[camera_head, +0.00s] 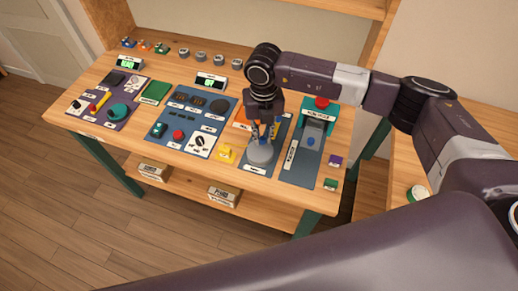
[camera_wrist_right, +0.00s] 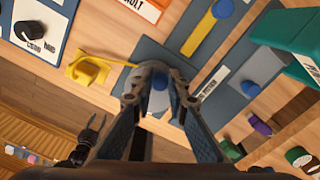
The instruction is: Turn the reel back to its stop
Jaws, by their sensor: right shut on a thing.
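The reel (camera_head: 261,154) is a grey round drum on a blue-grey panel near the table's front edge. In the right wrist view the grey reel (camera_wrist_right: 130,80) shows partly behind the fingers. My right gripper (camera_head: 262,133) points down over it. It is shut on the reel's blue knob (camera_wrist_right: 160,81), which shows between the fingertips (camera_wrist_right: 160,92). A yellow block (camera_head: 226,153) sits left of the reel, and a thin yellow line runs from it toward the reel in the wrist view. My left gripper (camera_wrist_right: 97,124) shows only in that view, with its fingers apart.
A panel with a blue button and red-topped teal box (camera_head: 319,108) stands right of the reel. A blue panel with switches and dials (camera_head: 190,125) lies left. A purple panel (camera_head: 107,103) is farther left. Small purple and green blocks (camera_head: 331,184) sit at the right edge.

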